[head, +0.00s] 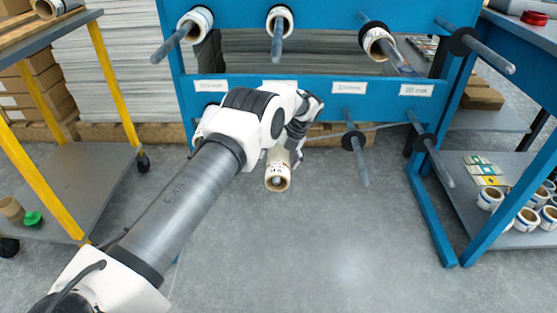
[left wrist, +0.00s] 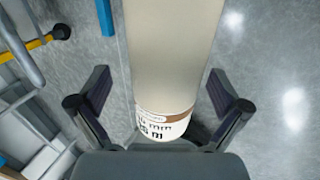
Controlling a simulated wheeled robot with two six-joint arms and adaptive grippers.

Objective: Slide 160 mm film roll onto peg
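In the left wrist view the cream roll (left wrist: 170,60), with a partly readable printed band, lies between the two spread fingers (left wrist: 160,88). Floor shows between the roll and the fingers, so the gripper looks open around it. Whether a peg runs inside the roll is hard to tell. Bare lower pegs (head: 356,150) stand to the right. My right gripper is not in view.
The blue rack (head: 320,18) carries rolls on several upper pegs, including one roll (head: 378,43) right of centre. A grey cart (head: 75,185) with yellow posts stands left. A shelf (head: 500,228) with several rolls is at right. The floor in front is clear.

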